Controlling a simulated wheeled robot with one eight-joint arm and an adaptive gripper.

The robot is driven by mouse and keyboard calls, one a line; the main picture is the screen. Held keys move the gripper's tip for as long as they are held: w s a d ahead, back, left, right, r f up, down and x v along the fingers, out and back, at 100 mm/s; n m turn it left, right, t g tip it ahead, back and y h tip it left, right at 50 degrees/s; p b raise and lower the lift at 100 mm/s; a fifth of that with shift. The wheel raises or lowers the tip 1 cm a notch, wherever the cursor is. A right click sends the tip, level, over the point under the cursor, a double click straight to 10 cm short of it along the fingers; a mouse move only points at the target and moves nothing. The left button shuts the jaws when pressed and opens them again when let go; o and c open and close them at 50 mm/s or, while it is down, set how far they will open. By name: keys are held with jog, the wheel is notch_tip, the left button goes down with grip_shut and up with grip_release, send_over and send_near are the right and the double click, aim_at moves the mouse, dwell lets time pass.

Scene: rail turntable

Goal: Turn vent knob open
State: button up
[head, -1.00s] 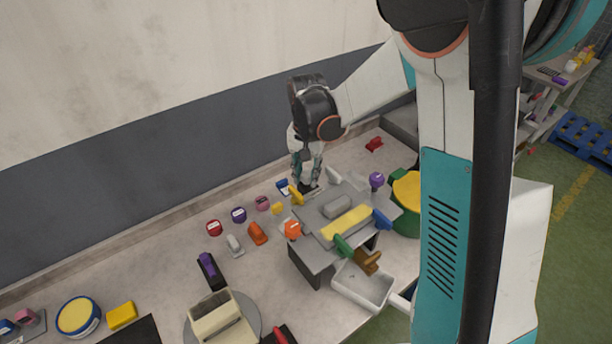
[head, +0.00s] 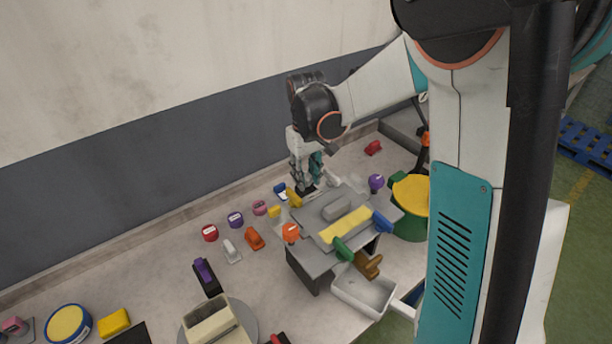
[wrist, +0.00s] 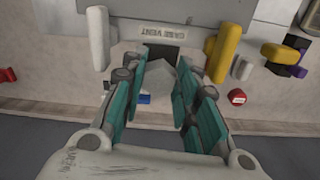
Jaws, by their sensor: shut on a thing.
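The panel's label, which appears to read "CASE VENT" (wrist: 170,31), shows upside down in the wrist view. Below it, a pale grey faceted knob (wrist: 160,76) sits between my fingers. My gripper (wrist: 158,82) is shut on this knob, one teal finger on each side. In the head view my gripper (head: 306,188) points down at the back edge of the grey machine (head: 318,262). The knob is hidden there behind my fingers, and its exact angle is hard to tell.
A yellow lever (wrist: 226,46) and a white lever (wrist: 97,38) stand on either side of my gripper. An orange knob (head: 290,233) and a purple knob (head: 376,182) stick up at the machine's corners. Several small coloured items lie left of it on the bench.

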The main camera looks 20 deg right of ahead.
aim_at(307, 178)
jog(key=shift+n, duration=0.3)
jog(key=o, duration=1.1)
jog(key=shift+c, duration=0.2)
notch_tip(307, 178, up, 12)
jog(key=shift+f, duration=0.1)
